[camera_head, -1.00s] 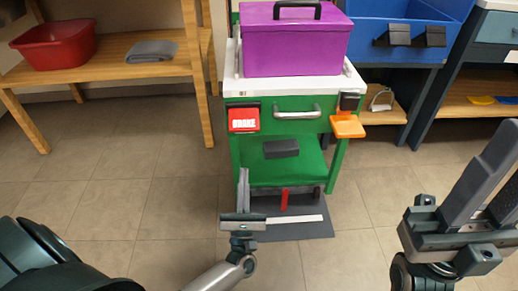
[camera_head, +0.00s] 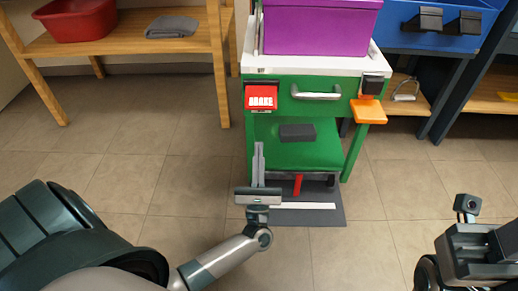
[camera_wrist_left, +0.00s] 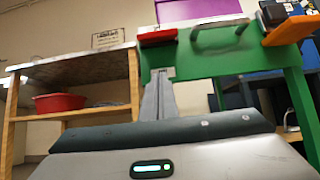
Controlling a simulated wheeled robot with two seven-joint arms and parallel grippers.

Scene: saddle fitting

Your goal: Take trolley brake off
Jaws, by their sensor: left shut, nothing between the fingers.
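The green trolley (camera_head: 255,150) stands ahead with a white top (camera_head: 300,64). A red panel marked BRAKE (camera_head: 261,99) is on its front left, under a dark bar; its underside shows red in the left wrist view (camera_wrist_left: 157,38). A red pedal-like piece (camera_head: 298,184) sits low under the trolley. My left gripper (camera_head: 258,148) is shut and empty, fingers pointing up, below the BRAKE panel and apart from it in the head view. Its fingers also show in the left wrist view (camera_wrist_left: 160,75). My right gripper (camera_head: 480,240) is at the lower right, fingers not clear.
A purple box (camera_head: 320,28) sits on the trolley. An orange flap (camera_head: 368,111) juts from its front right, beside a metal handle (camera_head: 316,95). A dark mat (camera_head: 330,217) lies below. A wooden bench (camera_head: 120,43) with a red basin (camera_head: 77,17) is left. Floor between is clear.

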